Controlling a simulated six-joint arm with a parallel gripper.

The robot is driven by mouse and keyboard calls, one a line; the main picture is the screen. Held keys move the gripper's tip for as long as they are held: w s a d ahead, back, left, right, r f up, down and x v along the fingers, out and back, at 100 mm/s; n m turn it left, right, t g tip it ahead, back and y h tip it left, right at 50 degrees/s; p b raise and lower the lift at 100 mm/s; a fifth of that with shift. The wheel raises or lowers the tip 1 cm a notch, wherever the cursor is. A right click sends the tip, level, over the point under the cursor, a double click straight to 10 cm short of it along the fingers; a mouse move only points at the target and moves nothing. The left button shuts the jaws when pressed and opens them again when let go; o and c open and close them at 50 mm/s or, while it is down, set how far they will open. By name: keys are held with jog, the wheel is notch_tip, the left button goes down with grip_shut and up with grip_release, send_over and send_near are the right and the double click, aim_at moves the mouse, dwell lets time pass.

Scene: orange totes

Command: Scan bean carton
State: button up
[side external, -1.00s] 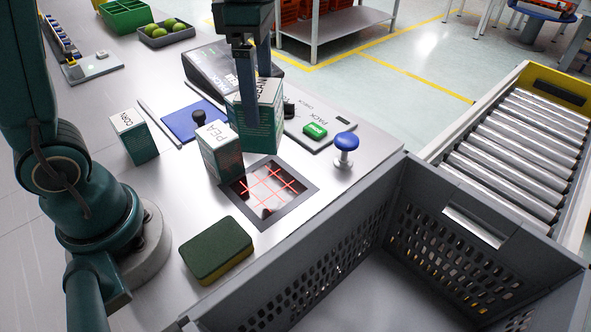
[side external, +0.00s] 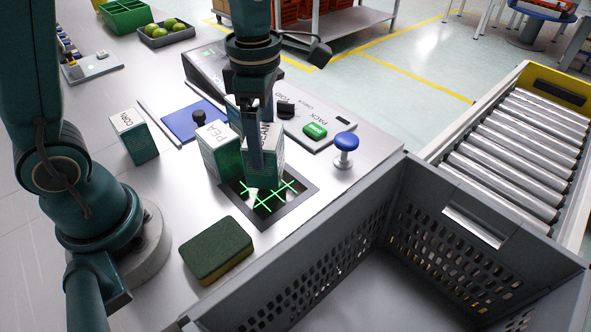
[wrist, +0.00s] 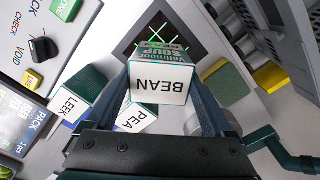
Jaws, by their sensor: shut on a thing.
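The bean carton (side external: 269,165) is teal with a white top, held between the fingers of my gripper (side external: 257,165). In the wrist view, the top of the bean carton (wrist: 158,82) reads BEAN upside down, with a finger on each side. It is over the rear part of the scanner window (side external: 268,203), which shows green crossed lines; I cannot tell whether it touches the glass. The scanner window also shows in the wrist view (wrist: 150,32). The pea carton (side external: 222,152) stands close to the left of the held carton.
The leek carton (wrist: 77,92) stands near the pea carton. A corn carton (side external: 134,137) is at left and a green-yellow sponge (side external: 216,252) in front. A blue-topped knob (side external: 346,146), a button panel (side external: 320,125) and a grey crate (side external: 405,170) lie right.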

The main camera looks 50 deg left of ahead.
jog(key=shift+r, duration=2.3)
